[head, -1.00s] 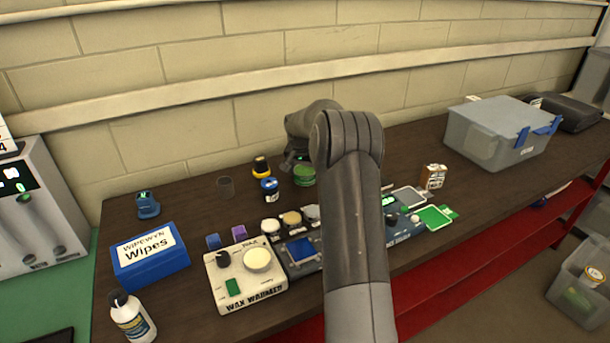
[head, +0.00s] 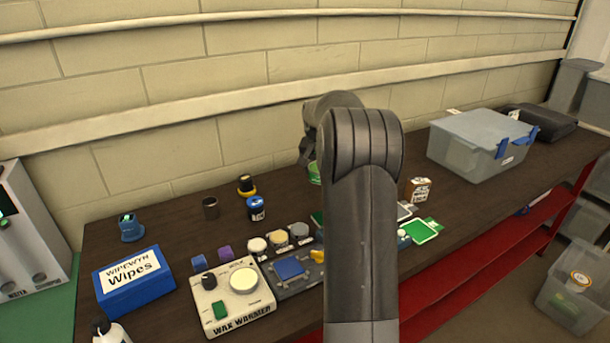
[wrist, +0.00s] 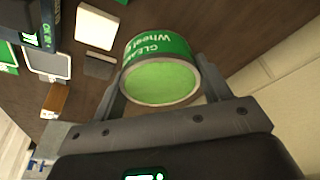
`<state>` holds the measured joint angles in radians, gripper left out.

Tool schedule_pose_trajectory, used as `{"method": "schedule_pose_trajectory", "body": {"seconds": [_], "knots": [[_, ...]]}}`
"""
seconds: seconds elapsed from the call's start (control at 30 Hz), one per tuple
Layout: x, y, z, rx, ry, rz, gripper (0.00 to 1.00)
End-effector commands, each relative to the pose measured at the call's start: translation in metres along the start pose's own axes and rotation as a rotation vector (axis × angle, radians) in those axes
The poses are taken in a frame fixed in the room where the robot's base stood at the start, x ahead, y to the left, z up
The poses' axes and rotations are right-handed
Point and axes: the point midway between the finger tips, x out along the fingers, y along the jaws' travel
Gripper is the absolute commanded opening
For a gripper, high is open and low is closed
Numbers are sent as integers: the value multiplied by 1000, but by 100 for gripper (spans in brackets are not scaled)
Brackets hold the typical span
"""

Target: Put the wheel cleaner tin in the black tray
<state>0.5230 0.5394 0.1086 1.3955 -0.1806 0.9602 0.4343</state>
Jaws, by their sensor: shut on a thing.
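The wheel cleaner tin (wrist: 160,75) is green with a pale rim and "Wheel" lettering on its side. My gripper (wrist: 164,85) is shut on it, one finger on each side. In the head view a green sliver of the tin (head: 314,172) shows beside my arm, which hides the rest and most of the gripper. The tin appears raised off the table. A low black tray-like thing (head: 542,121) lies at the far right end of the dark table; its inside is not clear.
A grey lidded box (head: 465,150) with blue latches stands before the black thing. A small brown-and-white can (head: 418,189) stands right of my arm.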

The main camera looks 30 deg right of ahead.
Motion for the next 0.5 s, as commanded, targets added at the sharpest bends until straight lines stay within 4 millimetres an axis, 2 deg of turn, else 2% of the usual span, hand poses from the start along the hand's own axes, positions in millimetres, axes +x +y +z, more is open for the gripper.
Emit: {"method": "schedule_pose_trajectory", "body": {"seconds": [0.2,0.4,0.5], "knots": [[-9,14,-1,0,1,-1,40],[-11,15,-2,-1,1,-1,40],[-20,15,-5,-1,2,-1,40]]}}
